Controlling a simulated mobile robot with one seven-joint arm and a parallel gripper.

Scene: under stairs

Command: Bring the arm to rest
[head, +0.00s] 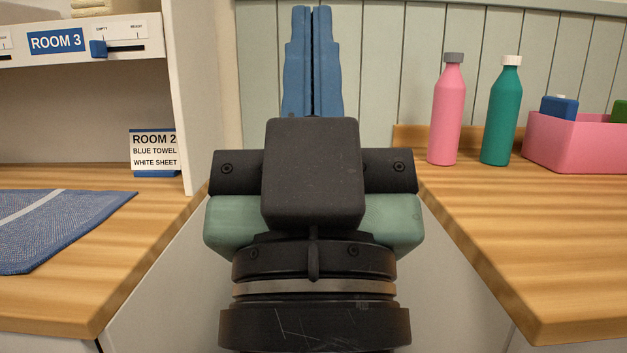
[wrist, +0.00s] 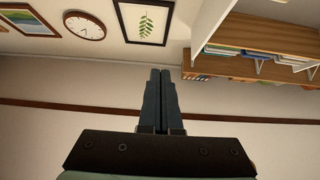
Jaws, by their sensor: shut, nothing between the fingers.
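My gripper (head: 313,62) is in the middle of the head view, with its two blue fingers pointing up and pressed together. It is empty. It stands over the gap between two wooden counters, in front of pale green panelling, and touches nothing that I can see. In the wrist view, the closed fingers (wrist: 161,100) point toward a wall with pictures and a clock.
A blue towel (head: 60,225) lies on the left counter (head: 60,310), below a shelf and a ROOM 2 card (head: 154,150). The right counter (head: 540,240) holds a pink bottle (head: 446,115), a green bottle (head: 501,115) and a pink bin (head: 575,145).

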